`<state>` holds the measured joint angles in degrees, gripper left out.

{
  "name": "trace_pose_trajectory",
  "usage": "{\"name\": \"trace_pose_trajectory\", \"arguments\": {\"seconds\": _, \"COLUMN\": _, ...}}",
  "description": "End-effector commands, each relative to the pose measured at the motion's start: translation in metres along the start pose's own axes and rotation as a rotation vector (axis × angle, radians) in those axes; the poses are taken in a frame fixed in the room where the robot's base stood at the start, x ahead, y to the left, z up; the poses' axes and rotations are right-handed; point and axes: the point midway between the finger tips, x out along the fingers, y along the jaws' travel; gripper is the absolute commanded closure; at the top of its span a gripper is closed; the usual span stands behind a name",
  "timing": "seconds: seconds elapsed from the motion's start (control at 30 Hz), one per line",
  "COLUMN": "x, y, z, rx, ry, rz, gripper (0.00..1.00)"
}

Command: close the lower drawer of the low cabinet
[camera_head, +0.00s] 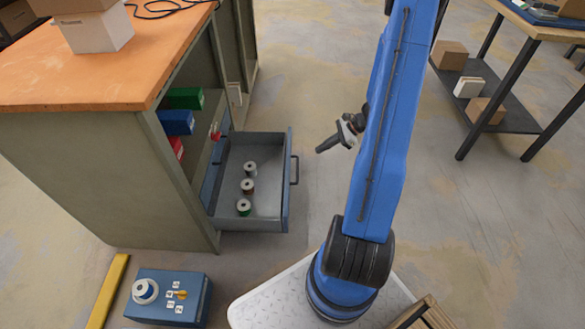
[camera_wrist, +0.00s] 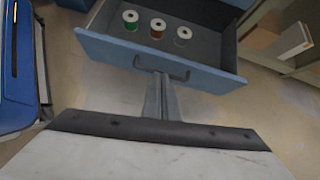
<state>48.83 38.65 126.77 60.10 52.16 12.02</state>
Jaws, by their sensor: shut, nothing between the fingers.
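The low cabinet (camera_head: 105,170) has a grey-green body and an orange top. Its lower drawer (camera_head: 262,204) is pulled well out, with a blue-grey front and a dark bar handle (camera_head: 295,170). My gripper (camera_head: 319,150) is shut and empty, just right of the drawer front in the head view. In the wrist view my gripper (camera_wrist: 159,76) points at the handle and overlaps it; I cannot tell whether they touch.
Above the drawer, an open shelf holds green (camera_head: 185,98), blue (camera_head: 176,122) and red boxes. A blue box with a reel (camera_head: 168,297) and a yellow strip (camera_head: 108,292) are at lower left. A table with dark legs (camera_head: 497,88) stands right. Floor beside the drawer is clear.

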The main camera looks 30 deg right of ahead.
Motion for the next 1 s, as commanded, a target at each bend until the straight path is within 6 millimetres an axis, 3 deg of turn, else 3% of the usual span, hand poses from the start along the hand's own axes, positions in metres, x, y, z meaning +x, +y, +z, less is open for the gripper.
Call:
{"name": "trace_pose_trajectory", "arguments": {"seconds": 0.1, "x": 0.006, "y": 0.0, "z": -0.028, "rx": 0.08, "ry": -0.017, "rz": -0.026, "gripper": 1.0}}
{"name": "trace_pose_trajectory", "arguments": {"seconds": 0.3, "x": 0.012, "y": 0.0, "z": -0.047, "rx": 0.139, "ry": -0.03, "rz": -0.046, "gripper": 1.0}}
{"name": "trace_pose_trajectory", "arguments": {"seconds": 0.57, "x": 0.036, "y": -0.001, "z": -0.047, "rx": 0.142, "ry": -0.032, "rz": -0.044, "gripper": 1.0}}
{"name": "trace_pose_trajectory", "arguments": {"seconds": 1.0, "x": 0.113, "y": -0.004, "z": -0.044, "rx": 0.14, "ry": -0.031, "rz": -0.043, "gripper": 1.0}}
